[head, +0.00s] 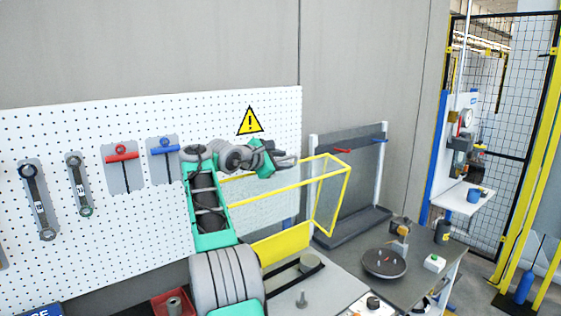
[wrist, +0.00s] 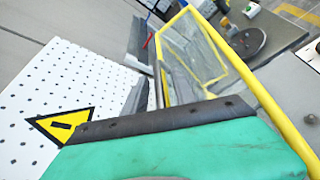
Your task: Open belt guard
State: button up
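The belt guard (head: 341,196) is a yellow frame with clear panels. It stands raised and tilted above the bench, in front of the white pegboard. A yellow plate (head: 283,243) shows below it. My gripper (head: 292,161) is at the upper left of the guard, close to its top bar; I cannot tell whether they touch. In the wrist view the guard's yellow bar (wrist: 246,73) runs close past a green and dark part of my gripper, and a clear panel shows beyond it. The gap between the fingers is hidden.
The pegboard (head: 60,240) carries wrenches, a red and a blue T-handle tool, and a warning sign (head: 250,121). A grey rack (head: 350,165) stands behind the guard. A dark round disc (head: 384,263) and a small box with buttons (head: 435,263) occupy the bench at right.

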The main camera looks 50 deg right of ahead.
jog(key=b+v, duration=0.1)
jog(key=v, duration=0.6)
jog(key=shift+a+r, duration=0.1)
jog(key=shift+a, duration=0.3)
jog(key=shift+c, duration=0.5)
